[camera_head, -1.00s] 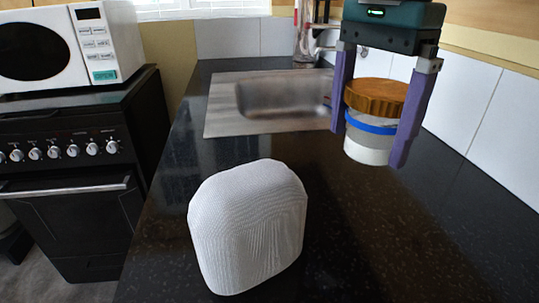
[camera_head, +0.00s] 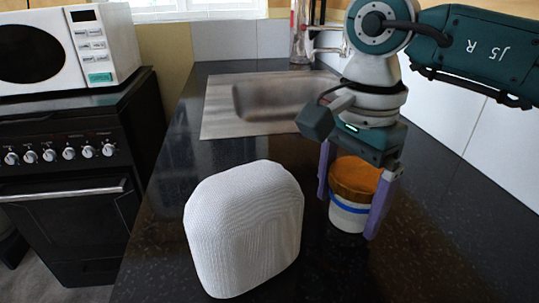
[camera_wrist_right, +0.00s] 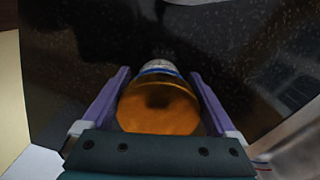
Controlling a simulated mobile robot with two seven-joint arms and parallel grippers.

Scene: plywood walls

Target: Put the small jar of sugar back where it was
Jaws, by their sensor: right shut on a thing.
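The small jar of sugar (camera_head: 350,208) has a brown-orange lid, a white body and a blue band. It is upright to the right of a white ribbed rounded object, low at the dark counter; I cannot tell whether its base touches the counter. My right gripper (camera_head: 349,207) is shut on the jar, with one purple finger on each side. In the right wrist view the jar's lid (camera_wrist_right: 158,108) fills the space between the fingers (camera_wrist_right: 157,100). My left gripper is not in view.
The white ribbed rounded object (camera_head: 245,232) stands on the black speckled counter (camera_head: 180,165) left of the jar. A metal sink (camera_head: 222,118) lies behind. A stove (camera_head: 75,180) with a white microwave (camera_head: 68,48) is at the left. A tiled wall (camera_head: 475,125) borders the right.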

